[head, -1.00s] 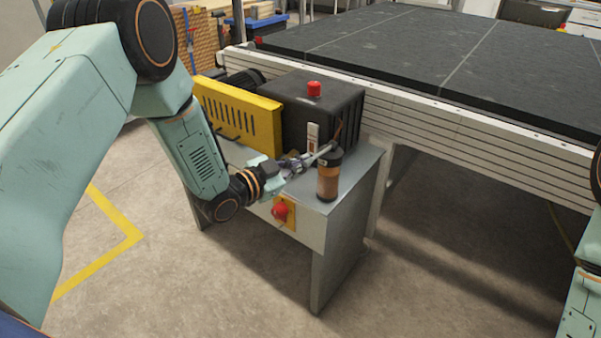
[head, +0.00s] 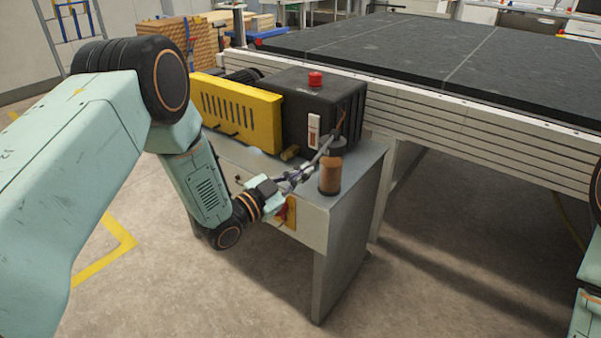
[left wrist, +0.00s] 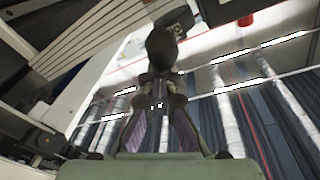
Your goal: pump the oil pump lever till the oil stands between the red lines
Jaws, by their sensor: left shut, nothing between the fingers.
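In the left wrist view a dark rounded knob (left wrist: 162,47) shows just beyond the fingertips. The narrow white gauge (head: 313,132) stands behind; its oil level and red lines are too small to read.
A black box (head: 330,105) with a red button (head: 315,79) and a yellow slotted guard (head: 235,113) stand on the cabinet (head: 350,190). The conveyor table (head: 430,70) runs behind. A yellow switch plate (head: 290,212) sits below my gripper. Floor in front is clear.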

